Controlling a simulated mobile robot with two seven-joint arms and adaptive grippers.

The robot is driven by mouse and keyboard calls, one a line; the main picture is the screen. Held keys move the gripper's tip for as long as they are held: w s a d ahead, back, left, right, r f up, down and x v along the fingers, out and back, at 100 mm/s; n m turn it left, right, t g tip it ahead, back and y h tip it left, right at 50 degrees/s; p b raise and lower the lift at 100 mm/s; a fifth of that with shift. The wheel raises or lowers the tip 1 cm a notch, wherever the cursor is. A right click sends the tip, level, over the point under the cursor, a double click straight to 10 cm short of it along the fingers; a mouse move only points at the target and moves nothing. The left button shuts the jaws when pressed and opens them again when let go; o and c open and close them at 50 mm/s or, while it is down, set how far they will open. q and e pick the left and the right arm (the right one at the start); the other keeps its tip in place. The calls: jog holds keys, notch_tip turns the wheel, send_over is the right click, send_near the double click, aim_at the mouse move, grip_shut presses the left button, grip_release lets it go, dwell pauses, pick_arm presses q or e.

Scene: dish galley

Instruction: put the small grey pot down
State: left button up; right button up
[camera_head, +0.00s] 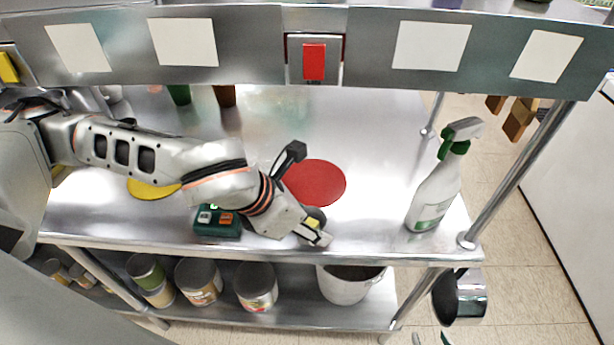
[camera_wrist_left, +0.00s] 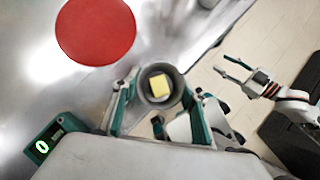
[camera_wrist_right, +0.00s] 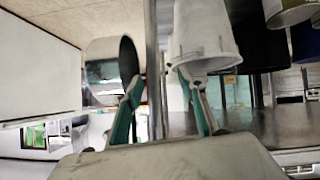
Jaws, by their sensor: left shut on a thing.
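The small grey pot (camera_wrist_left: 149,99) is between the fingers of my left gripper (camera_wrist_left: 155,108) in the left wrist view, with a yellow block (camera_wrist_left: 159,86) inside it. My left gripper (camera_head: 317,234) is shut on the pot near the front edge of the steel table, just in front of the red round mat (camera_head: 315,183). Arm and fingers hide most of the pot in the head view; I cannot tell whether its base touches the table. My right gripper (camera_wrist_right: 165,108) is open and empty, low in front of the table.
A green scale (camera_head: 217,222) sits left of my left gripper, and a yellow round mat (camera_head: 152,188) lies behind my arm. A spray bottle (camera_head: 437,190) stands at the right. Cans (camera_head: 256,287) and a white bucket (camera_head: 347,284) are below. A metal pot (camera_head: 460,297) hangs at the right.

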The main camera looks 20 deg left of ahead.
pick_arm(q)
jog(key=shift+s+d, duration=0.1)
jog(key=shift+s, duration=0.05)
jog(key=w+b, duration=0.1)
jog(key=b, duration=0.1)
jog(key=w+b, duration=0.1)
jog(key=b, duration=0.1)
jog(key=f+b, duration=0.1)
jog(key=b, duration=0.1)
jog(key=shift+w+a+b, duration=0.35)
jog(key=shift+w+b, duration=0.05)
jog(key=w, duration=0.2)
jog(key=w+a+r+p, duration=0.1)
jog(key=w, duration=0.1)
jog(key=w+a, duration=0.1)
jog(key=w, duration=0.1)
jog(key=shift+r+p, duration=0.15)
jog(key=shift+p, duration=0.2)
send_over(321, 178)
jog(key=s+a, duration=0.1)
jog(key=s, duration=0.1)
jog(key=shift+w+a, duration=0.2)
jog(key=shift+f, duration=1.95)
pick_arm(e)
jog(key=f, duration=0.5)
jog(key=shift+s+d+f, duration=0.15)
jog(key=shift+s, duration=0.25)
jog(key=shift+f, duration=0.1)
